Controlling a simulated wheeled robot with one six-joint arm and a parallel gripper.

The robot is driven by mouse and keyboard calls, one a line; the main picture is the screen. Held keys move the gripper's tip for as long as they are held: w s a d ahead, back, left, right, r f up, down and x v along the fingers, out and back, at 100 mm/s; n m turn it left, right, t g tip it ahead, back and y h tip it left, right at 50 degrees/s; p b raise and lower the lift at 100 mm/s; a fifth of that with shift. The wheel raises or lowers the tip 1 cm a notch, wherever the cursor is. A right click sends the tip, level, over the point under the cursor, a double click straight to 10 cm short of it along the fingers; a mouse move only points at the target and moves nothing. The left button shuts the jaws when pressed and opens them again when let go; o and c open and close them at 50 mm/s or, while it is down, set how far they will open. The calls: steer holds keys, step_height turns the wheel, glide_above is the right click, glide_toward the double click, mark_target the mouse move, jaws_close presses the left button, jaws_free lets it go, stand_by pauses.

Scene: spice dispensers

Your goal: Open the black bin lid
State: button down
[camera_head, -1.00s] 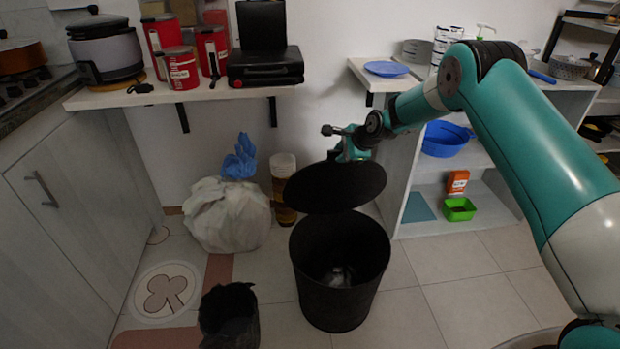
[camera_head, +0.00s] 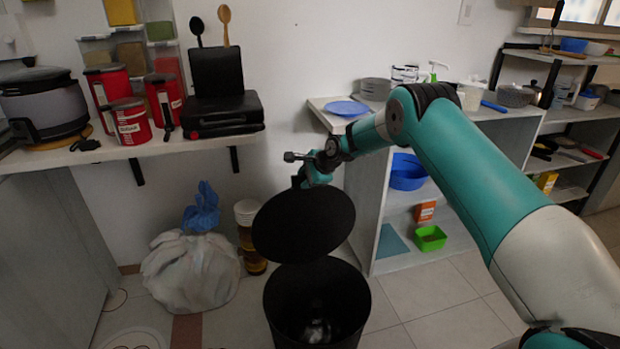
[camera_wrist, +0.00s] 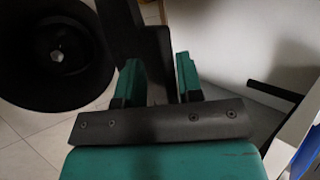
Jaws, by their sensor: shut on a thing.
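The round black bin (camera_head: 268,312) stands on the tiled floor, its mouth open and a pale crumpled thing inside. The black lid (camera_head: 303,225) is above the bin's back rim, tilted with its broad face towards the head camera. My gripper (camera_head: 314,178) is at the lid's upper edge and is shut on it. In the wrist view my gripper (camera_wrist: 158,75) has a dark strip of the lid (camera_wrist: 150,50) between its green fingers. The open bin (camera_wrist: 25,60) shows at the upper left there, with the pale thing at its bottom.
A white bag (camera_head: 190,272) with a blue glove-like top and a stack of cups (camera_head: 248,235) stand left of the bin. A shelf unit (camera_head: 365,195) is close at the right. A wall shelf (camera_head: 175,147) with a black case is above.

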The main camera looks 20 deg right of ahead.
steer(key=c, duration=1.2)
jaws_free()
steer(key=shift+s+f, duration=0.1)
steer(key=shift+f, duration=0.3)
steer(key=shift+o, duration=0.2)
steer(key=shift+r, duration=0.1)
steer(key=shift+r, duration=0.1)
steer(key=v, duration=1.7)
steer(key=shift+p, duration=0.35)
steer(key=shift+r, duration=0.1)
